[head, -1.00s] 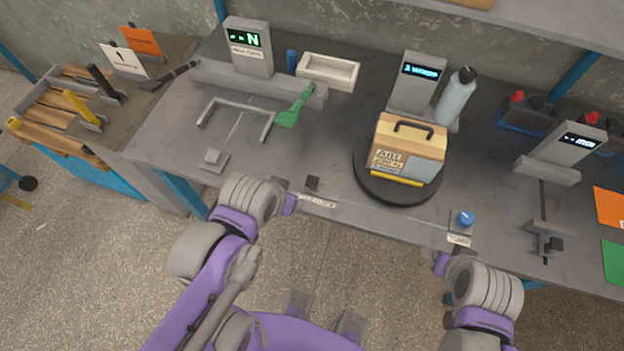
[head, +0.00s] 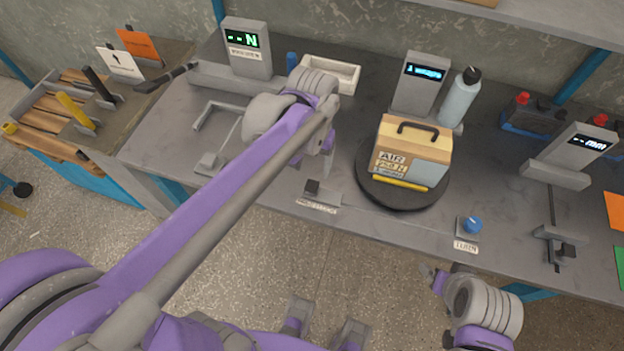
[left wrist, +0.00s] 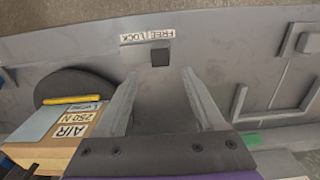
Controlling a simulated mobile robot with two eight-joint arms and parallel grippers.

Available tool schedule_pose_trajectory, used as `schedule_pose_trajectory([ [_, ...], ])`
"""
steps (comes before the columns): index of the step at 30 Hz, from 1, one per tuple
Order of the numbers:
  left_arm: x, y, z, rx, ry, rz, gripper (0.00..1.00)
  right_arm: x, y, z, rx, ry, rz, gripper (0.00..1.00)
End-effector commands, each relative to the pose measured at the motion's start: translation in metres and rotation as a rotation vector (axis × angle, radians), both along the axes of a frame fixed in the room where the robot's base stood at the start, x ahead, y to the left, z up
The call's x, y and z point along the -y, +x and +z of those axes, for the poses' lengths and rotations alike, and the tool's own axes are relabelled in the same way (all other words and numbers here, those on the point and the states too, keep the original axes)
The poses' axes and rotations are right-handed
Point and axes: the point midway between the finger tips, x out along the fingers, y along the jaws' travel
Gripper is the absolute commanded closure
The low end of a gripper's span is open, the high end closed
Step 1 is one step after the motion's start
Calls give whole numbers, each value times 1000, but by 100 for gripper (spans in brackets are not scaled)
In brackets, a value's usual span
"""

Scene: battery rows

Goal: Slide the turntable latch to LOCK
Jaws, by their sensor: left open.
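The turntable latch (head: 312,187) is a small black block at the front edge of the bench. It stands above the left part of its FREE/LOCK label (head: 318,206) in the head view. The block also shows in the left wrist view (left wrist: 160,57), just beyond and between the fingertips of my left gripper (left wrist: 161,74), which is open and empty. In the head view my left wrist largely hides that gripper, over the bench behind the latch. The round black turntable (head: 372,190) carries a tan AIR box (head: 413,145). My right gripper (head: 434,277) is low in front of the bench; its fingers are unclear.
A blue knob (head: 472,225) stands at the front edge to the right. A grey bottle (head: 459,98) and a display post (head: 420,85) stand behind the turntable. A white tray (head: 345,74) is at the back. Bare bench lies between latch and knob.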

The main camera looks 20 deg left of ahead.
Motion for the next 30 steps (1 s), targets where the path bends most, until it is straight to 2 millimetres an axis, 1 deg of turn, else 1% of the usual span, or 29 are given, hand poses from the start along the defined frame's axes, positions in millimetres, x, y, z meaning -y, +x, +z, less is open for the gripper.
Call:
schedule_pose_trajectory([
  [1,0,0,-12,0,0,0,30,0,0,-2,-1,0,0,21],
  [3,0,0,-25,0,0,0,30,0,-1,-4,-2,0,0,21],
  [6,0,0,-42,0,0,0,30,0,-1,-6,-2,0,0,21],
  [10,0,0,-58,1,0,0,30,0,-2,-8,-3,0,0,21],
  [15,0,0,-67,1,0,0,30,0,-2,-9,-3,0,0,21],
  [23,0,0,-68,1,0,0,30,0,-2,-9,-3,0,0,21],
  [27,0,0,-68,1,0,0,55,0,-2,-9,-3,0,0,21],
  [29,0,0,-68,2,0,0,66,0,-2,-9,-3,0,0,21],
  [30,0,0,-68,2,0,0,73,0,-2,-9,-3,0,0,21],
])
